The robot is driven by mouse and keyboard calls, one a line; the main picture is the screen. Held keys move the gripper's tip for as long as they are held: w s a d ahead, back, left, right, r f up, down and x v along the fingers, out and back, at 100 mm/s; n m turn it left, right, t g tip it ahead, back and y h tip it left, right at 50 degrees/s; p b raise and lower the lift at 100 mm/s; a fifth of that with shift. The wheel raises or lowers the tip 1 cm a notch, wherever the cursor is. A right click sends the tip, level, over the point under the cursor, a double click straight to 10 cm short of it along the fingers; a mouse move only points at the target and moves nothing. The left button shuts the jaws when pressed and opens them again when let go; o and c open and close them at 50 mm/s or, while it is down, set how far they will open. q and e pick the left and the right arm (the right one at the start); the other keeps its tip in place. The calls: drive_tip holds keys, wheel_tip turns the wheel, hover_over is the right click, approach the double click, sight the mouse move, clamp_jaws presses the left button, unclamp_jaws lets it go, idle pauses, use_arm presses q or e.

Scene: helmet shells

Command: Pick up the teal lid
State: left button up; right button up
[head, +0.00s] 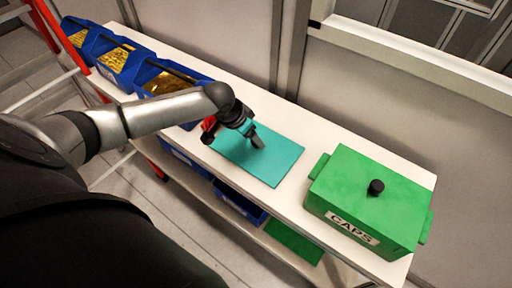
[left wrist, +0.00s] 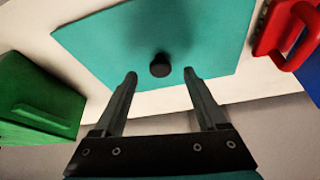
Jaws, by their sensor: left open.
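The teal lid (head: 283,162) is a flat plate lying on the white shelf top. In the left wrist view the lid (left wrist: 215,35) fills the upper middle, with a small black knob (left wrist: 160,65) on it. My left gripper (head: 257,141) is over the lid in the head view and hides the knob there. In the left wrist view my left gripper (left wrist: 160,74) is open, with one finger on each side of the knob in the picture and a gap on both sides. Whether the fingertips are at knob height, I cannot tell. My right gripper is not in view.
A green box (head: 375,200) labelled CAPS, with a black knob, stands right of the lid. A red handle-like thing (head: 209,124) is close to the lid's left end. Blue bins (head: 170,75) stand at the left of the white shelf top (head: 300,130). A wall runs behind.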

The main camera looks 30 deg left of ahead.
use_arm(q)
drive_tip(key=shift+x, duration=1.5)
clamp_jaws()
